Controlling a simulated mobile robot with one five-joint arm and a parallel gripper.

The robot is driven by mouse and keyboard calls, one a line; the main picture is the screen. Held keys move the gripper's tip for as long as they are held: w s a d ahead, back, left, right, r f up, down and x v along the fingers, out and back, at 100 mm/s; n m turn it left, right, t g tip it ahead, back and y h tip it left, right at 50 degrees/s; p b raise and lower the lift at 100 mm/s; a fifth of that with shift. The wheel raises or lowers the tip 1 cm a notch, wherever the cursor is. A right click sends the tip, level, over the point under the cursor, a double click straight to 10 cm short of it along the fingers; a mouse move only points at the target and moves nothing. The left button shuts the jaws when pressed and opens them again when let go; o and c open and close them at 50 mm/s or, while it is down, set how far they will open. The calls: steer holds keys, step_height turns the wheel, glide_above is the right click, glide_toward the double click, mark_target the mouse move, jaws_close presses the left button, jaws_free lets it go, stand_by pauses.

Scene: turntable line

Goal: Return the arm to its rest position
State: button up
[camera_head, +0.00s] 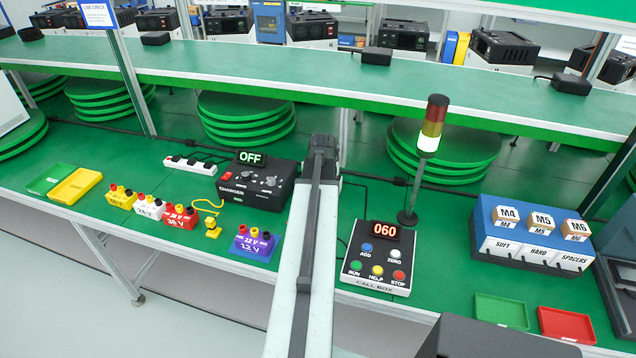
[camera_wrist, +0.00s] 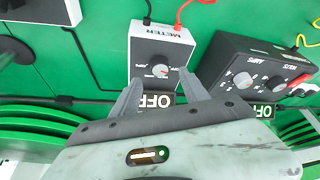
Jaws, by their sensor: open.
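My arm (camera_head: 305,240) reaches out over the green bench from the bottom middle in the head view, between the charger and the call box. My gripper (camera_wrist: 159,82) shows in the wrist view with two grey fingers spread apart and nothing held between them. A white and dark meter (camera_wrist: 160,55) with a knob and an OFF display lies beyond the fingertips; whether they touch it I cannot tell. In the head view my arm hides the meter. The charger (camera_head: 256,186), a dark box reading OFF, stands just left of my arm and also shows in the wrist view (camera_wrist: 250,65).
The call box (camera_head: 376,258), reading 060, stands close right of my arm, with a signal tower (camera_head: 430,140) behind it. A blue bin unit (camera_head: 530,235) is at right. Coloured terminal blocks (camera_head: 180,217) stand at left. A raised green shelf (camera_head: 230,65) crosses behind.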

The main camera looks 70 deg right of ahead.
steer(key=p+v, duration=0.1)
steer(key=v, duration=0.1)
steer(key=shift+s+a+r, duration=0.1)
steer(key=shift+r, duration=0.25)
